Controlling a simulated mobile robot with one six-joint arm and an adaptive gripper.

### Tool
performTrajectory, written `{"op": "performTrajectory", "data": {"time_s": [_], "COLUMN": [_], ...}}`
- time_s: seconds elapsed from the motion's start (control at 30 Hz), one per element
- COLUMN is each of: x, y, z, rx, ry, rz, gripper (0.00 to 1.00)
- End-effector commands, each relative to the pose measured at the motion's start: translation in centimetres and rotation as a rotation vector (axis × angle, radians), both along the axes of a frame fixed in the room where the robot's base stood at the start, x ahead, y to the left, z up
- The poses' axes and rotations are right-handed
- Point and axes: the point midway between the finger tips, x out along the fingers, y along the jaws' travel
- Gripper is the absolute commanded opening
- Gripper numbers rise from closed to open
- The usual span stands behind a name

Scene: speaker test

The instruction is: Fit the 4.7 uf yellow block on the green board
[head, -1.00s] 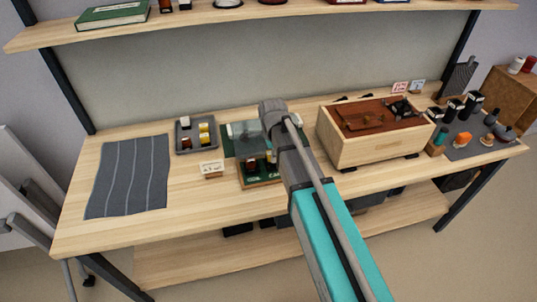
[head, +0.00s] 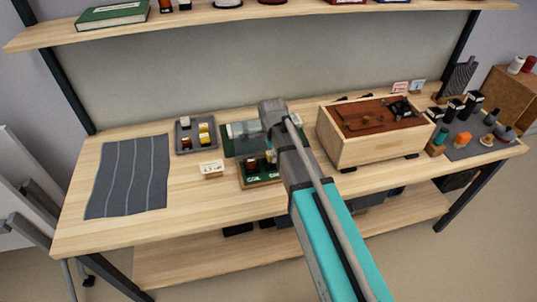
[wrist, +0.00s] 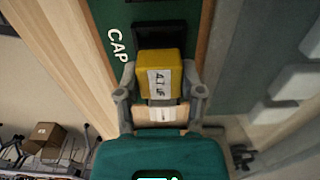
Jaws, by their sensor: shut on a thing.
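The yellow block (wrist: 160,70), with a white label reading about "4.7 uF", is between the fingers of my gripper (wrist: 162,84) in the wrist view. My gripper is shut on it. Behind and under the block is a black socket (wrist: 160,32) on the green board (wrist: 117,14), beside the white letters "CAP". I cannot tell whether the block touches the socket or hangs above it. In the head view, the green board (head: 247,182) is partly behind my arm, and the held block is not clearly visible.
A dark tray (head: 180,146) with white and yellow blocks stands left of the board, near a small label stand (head: 211,169). A wooden box (head: 365,151) stands to the right.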

Motion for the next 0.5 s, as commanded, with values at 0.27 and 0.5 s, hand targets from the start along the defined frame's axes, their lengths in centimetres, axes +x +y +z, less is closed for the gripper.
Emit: {"op": "performTrajectory", "data": {"time_s": [0.27,0.5], "x": [-0.01,-0.01], "y": [0.02,0.03], "z": [-0.3,-0.55], "rx": [0.0,0.0], "ry": [0.0,0.0], "rz": [0.0,0.0], "gripper": [0.03,0.03]}}
